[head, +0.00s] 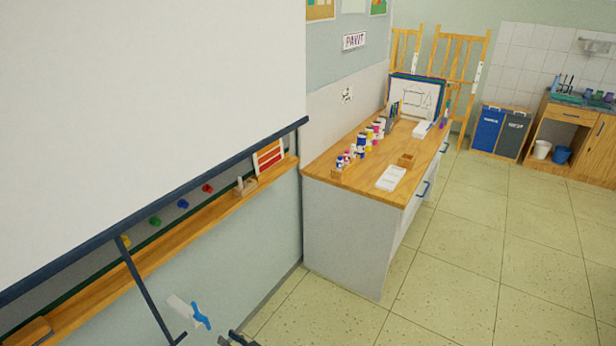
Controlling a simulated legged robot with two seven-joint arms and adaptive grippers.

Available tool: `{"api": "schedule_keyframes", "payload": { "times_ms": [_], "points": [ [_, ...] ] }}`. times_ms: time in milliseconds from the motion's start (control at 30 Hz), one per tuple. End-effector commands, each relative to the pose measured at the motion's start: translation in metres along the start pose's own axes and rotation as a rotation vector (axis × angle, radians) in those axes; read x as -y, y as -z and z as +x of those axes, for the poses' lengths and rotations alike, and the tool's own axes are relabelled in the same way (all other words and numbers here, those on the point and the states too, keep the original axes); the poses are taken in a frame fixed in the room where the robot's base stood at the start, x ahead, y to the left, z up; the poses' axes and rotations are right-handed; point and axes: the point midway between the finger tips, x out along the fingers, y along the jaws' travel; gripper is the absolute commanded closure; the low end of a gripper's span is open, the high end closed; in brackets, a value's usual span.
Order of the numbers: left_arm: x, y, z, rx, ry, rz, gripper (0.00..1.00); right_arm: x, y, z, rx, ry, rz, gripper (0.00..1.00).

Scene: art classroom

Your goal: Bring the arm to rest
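My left gripper (238,339) shows only as a small dark part at the bottom edge of the head view, left of the middle. It is in front of the lower wall and floor, and most of it is cut off. I cannot tell whether its fingers are open or shut, and no held thing can be made out. My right gripper is not in view.
A large white board (140,110) fills the left, above a wooden ledge (170,262). A wood-topped cabinet (352,235) bears paint bottles (362,145) and a white tray (391,178). Blue and grey bins (487,131) stand farther back. The tiled floor (470,260) is clear at right.

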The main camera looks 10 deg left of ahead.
Motion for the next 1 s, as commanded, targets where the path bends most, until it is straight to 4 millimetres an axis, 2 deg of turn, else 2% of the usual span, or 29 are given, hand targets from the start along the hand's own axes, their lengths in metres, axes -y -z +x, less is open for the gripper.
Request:
{"api": "schedule_keyframes", "payload": {
  "times_ms": [67, 133, 233, 267, 367, 400, 467, 500, 567, 600, 700, 800, 900, 1000],
  "points": [
    [-0.001, -0.002, 0.004, -0.037, -0.047, -0.011, 0.61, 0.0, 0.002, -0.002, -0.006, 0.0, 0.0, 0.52],
    [-0.007, -0.005, 0.007, -0.098, -0.152, -0.037, 0.61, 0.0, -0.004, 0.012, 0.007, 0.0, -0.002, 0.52],
    [-0.024, -0.018, -0.004, -0.179, -0.42, -0.063, 0.61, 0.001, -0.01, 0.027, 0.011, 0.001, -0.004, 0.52],
    [-0.029, -0.027, -0.013, -0.186, -0.523, -0.061, 0.61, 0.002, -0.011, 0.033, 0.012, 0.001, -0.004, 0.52],
    [-0.043, -0.075, -0.064, -0.115, -0.873, -0.015, 0.61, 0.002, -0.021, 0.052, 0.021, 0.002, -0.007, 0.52],
    [-0.042, -0.1, -0.087, -0.052, -0.99, 0.02, 0.61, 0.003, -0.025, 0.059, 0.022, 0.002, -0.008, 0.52],
    [-0.034, -0.137, -0.121, 0.057, -1.127, 0.079, 0.61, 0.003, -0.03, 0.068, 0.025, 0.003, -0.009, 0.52],
    [-0.025, -0.162, -0.142, 0.137, -1.198, 0.122, 0.61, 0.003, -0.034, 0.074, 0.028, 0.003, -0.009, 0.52],
    [-0.006, -0.199, -0.173, 0.263, -1.277, 0.193, 0.61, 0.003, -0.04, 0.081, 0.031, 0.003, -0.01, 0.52],
    [0.01, -0.222, -0.191, 0.346, -1.314, 0.243, 0.61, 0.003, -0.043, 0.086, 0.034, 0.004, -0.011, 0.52],
    [0.054, -0.27, -0.23, 0.54, -1.358, 0.362, 0.61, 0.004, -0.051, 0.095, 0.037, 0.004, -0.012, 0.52],
    [0.096, -0.304, -0.258, 0.691, -1.355, 0.463, 0.61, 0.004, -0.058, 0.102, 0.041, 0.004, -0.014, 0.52],
    [0.127, -0.325, -0.275, 0.791, -1.335, 0.532, 0.61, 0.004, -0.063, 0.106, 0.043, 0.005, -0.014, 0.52],
    [0.144, -0.335, -0.282, 0.84, -1.318, 0.569, 0.61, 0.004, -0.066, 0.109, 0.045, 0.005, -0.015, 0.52]
  ]
}}
